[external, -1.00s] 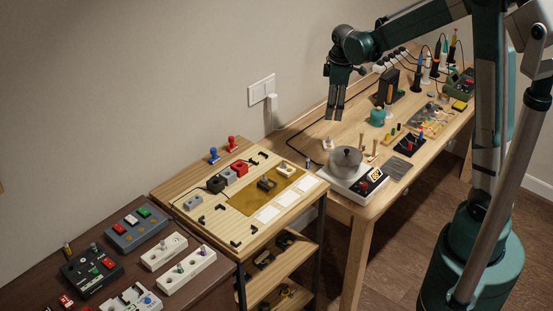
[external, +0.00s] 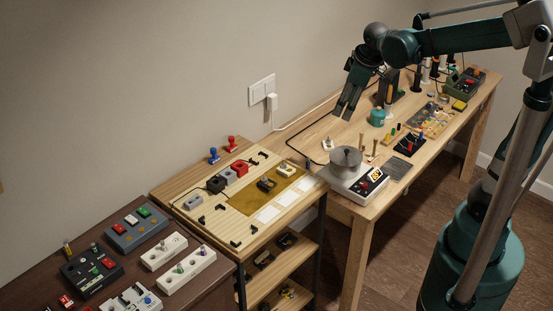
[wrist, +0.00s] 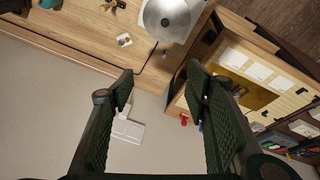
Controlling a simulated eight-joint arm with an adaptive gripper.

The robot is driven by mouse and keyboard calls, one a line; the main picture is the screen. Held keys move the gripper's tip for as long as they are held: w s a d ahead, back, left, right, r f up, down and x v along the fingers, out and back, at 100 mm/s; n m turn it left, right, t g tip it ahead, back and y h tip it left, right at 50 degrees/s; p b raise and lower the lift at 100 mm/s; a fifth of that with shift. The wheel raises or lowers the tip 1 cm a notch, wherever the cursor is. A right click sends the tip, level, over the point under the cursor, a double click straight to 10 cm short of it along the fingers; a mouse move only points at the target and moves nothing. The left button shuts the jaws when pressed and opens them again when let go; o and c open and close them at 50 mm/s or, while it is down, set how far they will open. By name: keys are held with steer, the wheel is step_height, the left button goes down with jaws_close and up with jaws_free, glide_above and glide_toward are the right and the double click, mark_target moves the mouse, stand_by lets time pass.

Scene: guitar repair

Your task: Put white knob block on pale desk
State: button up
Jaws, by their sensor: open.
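A small white knob block (external: 328,144) sits on the pale desk (external: 312,140), near the wall side and left of the metal pot. It also shows in the wrist view (wrist: 124,40), apart from my fingers. Another whitish block with a knob (external: 285,170) sits on the amber mat of the wooden bench. My gripper (external: 345,113) is open and empty, raised above the pale desk, up and right of the desk's knob block in the external view. In the wrist view my two fingers (wrist: 160,80) are spread with nothing between them.
A metal pot (external: 346,158) stands on a white scale close to the knob block. A black cable runs along the desk behind it. A wall switch (external: 262,90) with a white plug is behind. Tools and a teal jar (external: 377,117) stand farther right.

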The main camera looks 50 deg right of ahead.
steer(key=s+a+m+t, duration=0.1)
steer(key=s+a, duration=0.3)
steer(key=s, duration=0.4)
steer(key=s+a+r+m+t, duration=0.1)
steer(key=s+a+m+t, duration=0.1)
steer(key=s, duration=0.6)
steer(key=shift+s+a+r+m+y, duration=0.25)
steer(key=shift+a+m, duration=0.35)
steer(key=shift+a, duration=0.6)
steer(key=shift+o, duration=0.5)
steer(key=shift+w, duration=0.1)
